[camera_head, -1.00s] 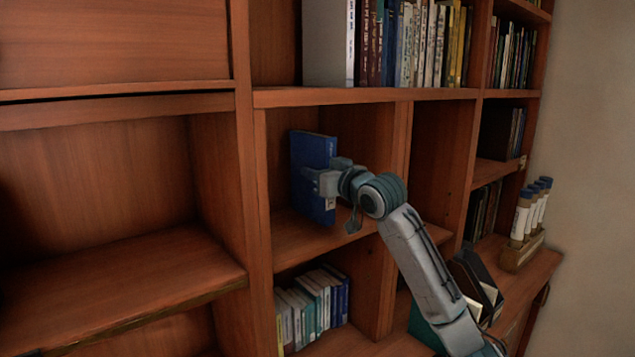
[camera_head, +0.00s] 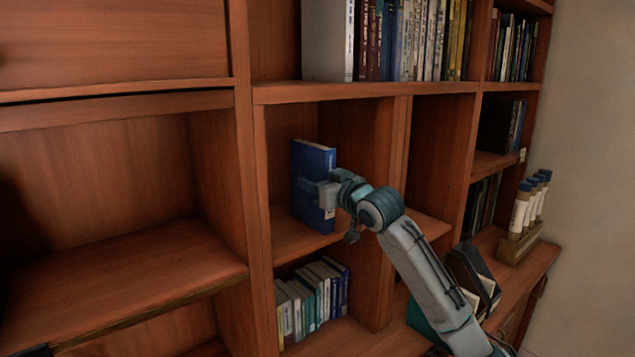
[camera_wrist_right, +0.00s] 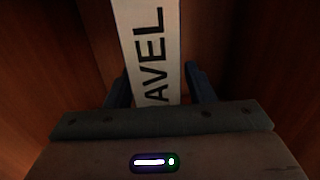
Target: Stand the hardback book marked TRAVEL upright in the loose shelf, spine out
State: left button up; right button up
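The blue hardback book (camera_head: 309,166) stands upright in the empty middle compartment (camera_head: 286,238). Its white spine label, showing "AVEL", fills the middle of the right wrist view (camera_wrist_right: 148,55) and faces my gripper. My right gripper (camera_head: 322,190) reaches in from the front, with one finger on each side of the spine, shut on the book. The book's lower edge is at or just above the compartment floor; I cannot tell if it touches. The far cover is hidden. My left gripper is not in view.
Several books stand in the compartment below (camera_head: 313,300) and on the shelf above (camera_head: 415,40). A wooden upright (camera_head: 253,200) is left of the compartment, a divider (camera_head: 395,150) to its right. A rack of blue-capped tubes (camera_head: 518,245) stands at far right.

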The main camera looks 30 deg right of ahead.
jog(key=shift+r, duration=0.1)
jog(key=s+b, duration=0.7)
jog(key=s, duration=0.5)
jog(key=shift+d+b, duration=0.4)
jog(key=shift+d, duration=0.05)
dwell(0.5)
